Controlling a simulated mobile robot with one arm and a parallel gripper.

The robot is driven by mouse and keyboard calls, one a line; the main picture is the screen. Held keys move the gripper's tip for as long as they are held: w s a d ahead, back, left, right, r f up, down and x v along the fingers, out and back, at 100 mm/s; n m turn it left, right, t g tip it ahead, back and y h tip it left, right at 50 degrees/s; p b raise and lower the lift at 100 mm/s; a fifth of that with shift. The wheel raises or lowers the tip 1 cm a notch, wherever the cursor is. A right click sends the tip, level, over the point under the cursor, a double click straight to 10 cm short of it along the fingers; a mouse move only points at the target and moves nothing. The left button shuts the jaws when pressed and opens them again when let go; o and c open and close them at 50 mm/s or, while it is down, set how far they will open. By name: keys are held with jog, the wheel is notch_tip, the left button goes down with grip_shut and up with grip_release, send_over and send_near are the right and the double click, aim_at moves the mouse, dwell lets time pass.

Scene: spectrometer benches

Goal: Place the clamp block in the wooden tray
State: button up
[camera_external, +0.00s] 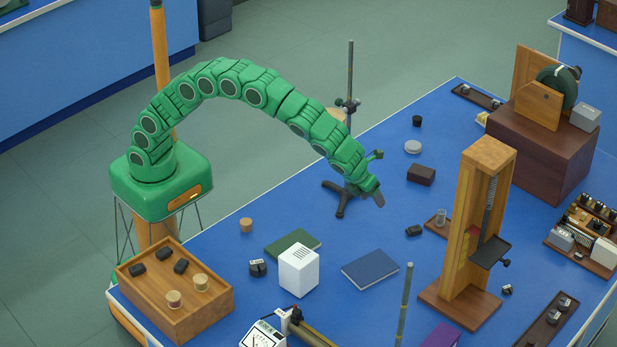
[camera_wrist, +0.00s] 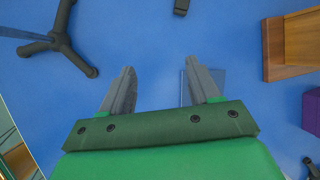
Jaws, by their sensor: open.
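My gripper (camera_external: 376,178) hangs above the bench at the end of the green arm, pointing down. In the wrist view my gripper (camera_wrist: 160,68) is open with nothing between its fingers. A small black block (camera_external: 414,230), which looks like a clamp block, lies on the blue bench left of the tall wooden stand. A dark block at the top edge of the wrist view (camera_wrist: 181,6) seems to be the same one. Another black block (camera_external: 258,267) sits by the white box. The wooden tray (camera_external: 190,328) at front left holds several black blocks and two cork-coloured cylinders.
A tripod stand (camera_external: 343,195) with a tall rod is close to my gripper. The wooden stand (camera_external: 463,240) rises at right. A blue book (camera_external: 370,269), green book (camera_external: 292,244) and white box (camera_external: 299,270) lie between the gripper and tray. An upright rod (camera_external: 404,305) stands in front.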

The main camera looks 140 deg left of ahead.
aim_at(415, 228)
jog(key=w+a+f+m, duration=0.1)
jog(key=w+a+f, duration=0.1)
jog(key=w+a+f+m, duration=0.2)
jog(key=a+f, duration=0.1)
jog(key=w+a+f+m+y, duration=0.1)
jog(key=w+a+f, duration=0.1)
jog(key=a+f, duration=0.1)
jog(key=shift+w+a+f+t, duration=0.15)
jog(key=shift+w+t, duration=0.15)
jog(key=shift+w, duration=0.1)
jog(key=shift+m, duration=0.3)
jog(key=shift+x, duration=4)
jog(key=shift+w+a, duration=0.1)
grip_shut()
